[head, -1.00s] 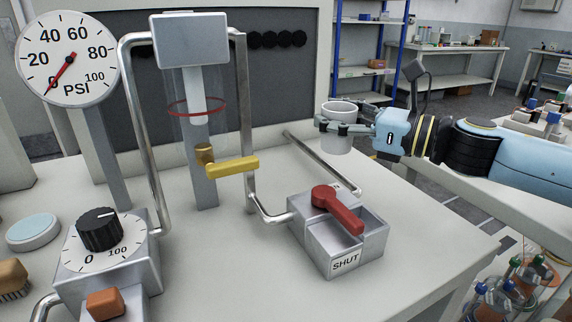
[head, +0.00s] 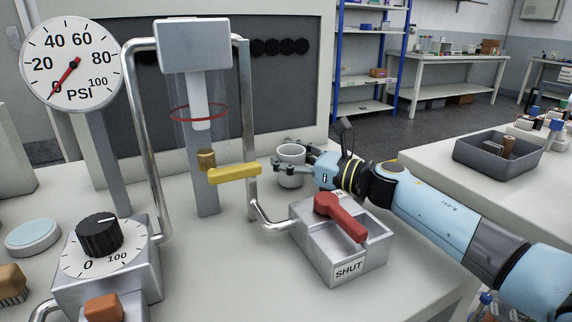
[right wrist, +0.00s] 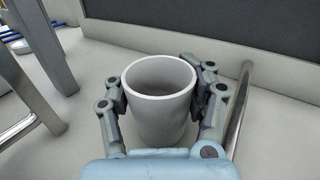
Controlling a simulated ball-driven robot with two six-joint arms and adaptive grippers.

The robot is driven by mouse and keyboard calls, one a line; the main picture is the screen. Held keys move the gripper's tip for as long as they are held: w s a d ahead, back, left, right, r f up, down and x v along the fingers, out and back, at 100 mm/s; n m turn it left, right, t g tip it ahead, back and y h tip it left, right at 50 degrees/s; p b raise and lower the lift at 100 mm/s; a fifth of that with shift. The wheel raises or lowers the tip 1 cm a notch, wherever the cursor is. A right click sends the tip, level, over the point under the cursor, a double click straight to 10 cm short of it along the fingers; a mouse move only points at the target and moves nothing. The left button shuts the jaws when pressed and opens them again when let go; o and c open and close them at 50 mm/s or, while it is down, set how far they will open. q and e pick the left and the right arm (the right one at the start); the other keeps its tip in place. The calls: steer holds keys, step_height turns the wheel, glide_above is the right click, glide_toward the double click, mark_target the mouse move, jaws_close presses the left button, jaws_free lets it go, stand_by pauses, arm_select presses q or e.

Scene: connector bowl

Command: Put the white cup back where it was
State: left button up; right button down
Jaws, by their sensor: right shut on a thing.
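The white cup (head: 291,155) is upright near the back of the white table, right of the frame with the clear tube. My right gripper (head: 290,172) is shut around it from the right, with a finger on each side. In the right wrist view the cup (right wrist: 158,115) is between the two fingers of the gripper (right wrist: 160,105), and it looks empty. I cannot tell whether its base touches the table. My left gripper is not in view.
A metal box marked SHUT with a red lever (head: 340,216) stands in front of the cup, below my right arm. A yellow handle (head: 234,173) sticks out just left of the cup. A bent metal pipe (right wrist: 240,110) runs beside the gripper. A grey bin (head: 497,152) stands on another table.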

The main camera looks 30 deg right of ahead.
steer(key=shift+f, duration=0.35)
steer(key=shift+f, duration=0.15)
steer(key=shift+c, duration=2)
jaws_free()
steer(key=shift+r, duration=0.2)
steer(key=b+v, duration=0.1)
steer(key=v, duration=0.5)
steer(key=shift+s+d+f, duration=0.15)
steer(key=shift+s+f, duration=0.05)
steer(key=shift+s, duration=0.1)
steer(key=shift+s+d+r, duration=0.1)
steer(key=shift+s+d, duration=0.1)
steer(key=shift+s, duration=0.15)
